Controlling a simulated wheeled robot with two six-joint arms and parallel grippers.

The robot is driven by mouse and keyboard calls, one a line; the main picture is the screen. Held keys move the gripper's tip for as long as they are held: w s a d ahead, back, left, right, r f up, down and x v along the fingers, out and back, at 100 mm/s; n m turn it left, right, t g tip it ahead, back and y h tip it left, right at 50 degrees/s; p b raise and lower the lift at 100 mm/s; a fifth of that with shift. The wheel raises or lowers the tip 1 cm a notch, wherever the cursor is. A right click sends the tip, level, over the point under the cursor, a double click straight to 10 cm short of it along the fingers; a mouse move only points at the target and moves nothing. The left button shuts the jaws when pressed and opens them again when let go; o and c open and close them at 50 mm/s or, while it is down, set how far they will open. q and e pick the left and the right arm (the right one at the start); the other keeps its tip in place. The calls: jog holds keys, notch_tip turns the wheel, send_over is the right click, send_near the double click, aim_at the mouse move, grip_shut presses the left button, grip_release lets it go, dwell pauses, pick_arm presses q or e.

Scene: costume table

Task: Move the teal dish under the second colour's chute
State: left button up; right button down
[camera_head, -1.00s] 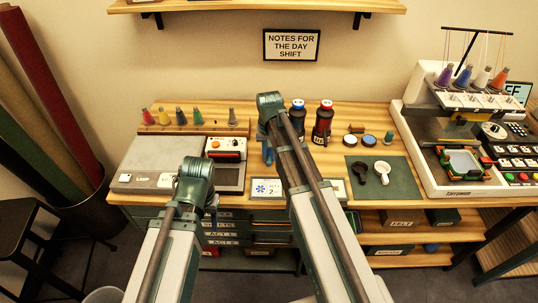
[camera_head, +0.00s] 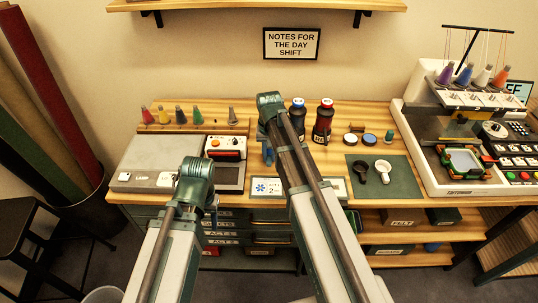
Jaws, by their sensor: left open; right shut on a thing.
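My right gripper (camera_head: 268,152) hangs over the middle of the table, left of two dark bottles. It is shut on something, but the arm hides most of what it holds. My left gripper (camera_head: 213,205) is open near the table's front edge, mostly behind its own wrist. I cannot make out a teal dish or a chute for certain. A small round dish with a blue face (camera_head: 369,140) and a pale one (camera_head: 350,139) lie right of the bottles. A small teal item (camera_head: 389,136) stands beside them.
A blue-capped bottle (camera_head: 298,114) and a red-capped bottle (camera_head: 323,121) stand close to the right gripper. A green mat (camera_head: 401,187) carries a black scoop and a white scoop. The embroidery machine (camera_head: 425,128) fills the right end. A grey device (camera_head: 152,160) and thread cones stand left.

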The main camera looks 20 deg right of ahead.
jog(key=shift+f+b, duration=0.3)
jog(key=shift+b, duration=0.05)
dwell(0.3)
jog(key=c, duration=0.7)
grip_release()
jog(key=shift+r, duration=0.15)
jog(key=shift+r+p, duration=2.15)
jog(key=shift+p, duration=0.15)
jog(key=shift+s, duration=0.1)
